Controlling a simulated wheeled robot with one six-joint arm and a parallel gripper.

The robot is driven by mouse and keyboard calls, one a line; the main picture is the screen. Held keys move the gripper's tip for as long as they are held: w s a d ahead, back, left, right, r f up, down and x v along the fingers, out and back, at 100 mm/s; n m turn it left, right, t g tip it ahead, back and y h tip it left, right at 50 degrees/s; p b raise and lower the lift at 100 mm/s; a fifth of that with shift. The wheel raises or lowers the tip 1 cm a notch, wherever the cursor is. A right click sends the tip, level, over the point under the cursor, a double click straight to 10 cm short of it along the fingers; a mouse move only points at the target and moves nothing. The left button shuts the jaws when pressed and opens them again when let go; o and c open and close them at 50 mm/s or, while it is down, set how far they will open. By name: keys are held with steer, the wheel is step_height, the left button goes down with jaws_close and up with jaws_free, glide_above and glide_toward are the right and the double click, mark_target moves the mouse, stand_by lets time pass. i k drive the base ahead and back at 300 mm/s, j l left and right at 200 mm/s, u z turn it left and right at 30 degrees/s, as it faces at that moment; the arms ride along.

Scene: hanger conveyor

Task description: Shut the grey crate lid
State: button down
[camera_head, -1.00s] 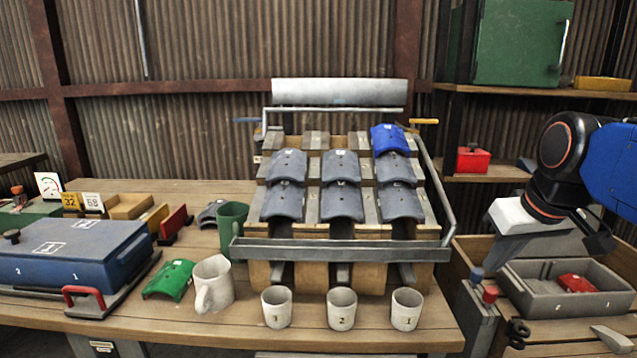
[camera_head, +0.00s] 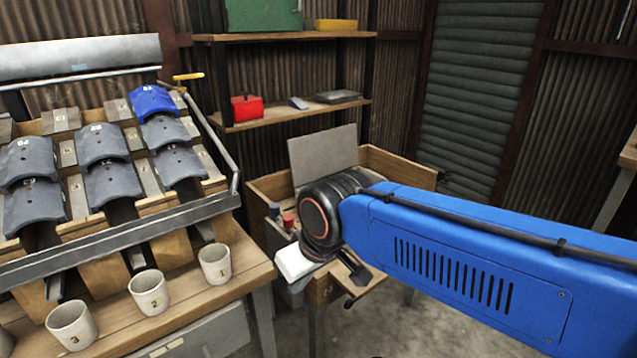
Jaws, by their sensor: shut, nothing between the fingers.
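The grey crate lid (camera_head: 323,155) stands raised and leaning a little back at the wooden bench on the right. My gripper (camera_head: 357,272) shows only in part as a dark piece below my black wrist, in front of and lower than the lid in the picture. It appears shut and empty. I see no contact between it and the lid.
A blue knob (camera_head: 273,210) and a red knob (camera_head: 289,220) stand left of my wrist. The tile rack (camera_head: 120,235) and several numbered cups, one of them a white cup (camera_head: 215,264), are at left. A shelf (camera_head: 295,115) holds a red box (camera_head: 246,108).

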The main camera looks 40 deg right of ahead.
mark_target(313, 157)
steer(key=z, duration=1)
